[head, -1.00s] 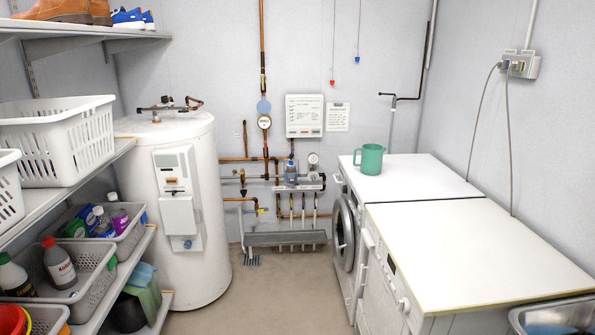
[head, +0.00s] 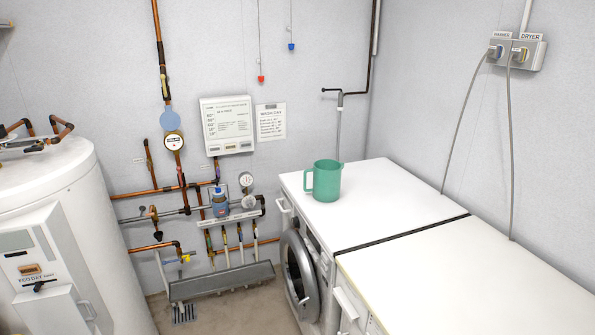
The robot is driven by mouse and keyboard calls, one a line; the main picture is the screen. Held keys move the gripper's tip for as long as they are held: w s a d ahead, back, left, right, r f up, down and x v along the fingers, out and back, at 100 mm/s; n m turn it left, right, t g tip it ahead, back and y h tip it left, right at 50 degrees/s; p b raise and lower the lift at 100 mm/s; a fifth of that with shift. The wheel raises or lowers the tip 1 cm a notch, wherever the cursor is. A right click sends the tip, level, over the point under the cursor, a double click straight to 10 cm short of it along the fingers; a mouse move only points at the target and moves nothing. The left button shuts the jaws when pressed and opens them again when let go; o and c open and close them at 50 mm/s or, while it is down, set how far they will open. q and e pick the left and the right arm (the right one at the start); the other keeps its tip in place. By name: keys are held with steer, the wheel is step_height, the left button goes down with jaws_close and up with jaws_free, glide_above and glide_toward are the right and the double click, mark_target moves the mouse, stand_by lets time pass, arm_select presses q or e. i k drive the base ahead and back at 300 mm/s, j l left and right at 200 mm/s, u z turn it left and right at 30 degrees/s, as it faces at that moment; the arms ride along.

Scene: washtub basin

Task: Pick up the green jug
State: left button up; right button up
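The green jug (head: 327,181) stands upright on the white top of the washing machine (head: 385,195), near its left edge and towards the back. Its handle points to the left in the head view. Nothing touches or covers it. Neither of my grippers shows in the head view.
A second white appliance top (head: 480,275) lies in front, past a dark gap. A white water tank (head: 60,235) is at the left. Pipes line the back wall. Two cables hang from a wall socket (head: 515,52). Both tops are otherwise clear.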

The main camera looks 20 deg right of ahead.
mark_target(326, 172)
steer(key=i+j+z, duration=0.1)
steer(key=i+z, duration=0.2)
steer(key=i, duration=0.25)
steer(key=i+j+z, duration=0.3)
steer(key=i, duration=0.25)
steer(key=i+j+z, duration=0.35)
steer(key=i, duration=0.15)
steer(key=i+l, duration=0.05)
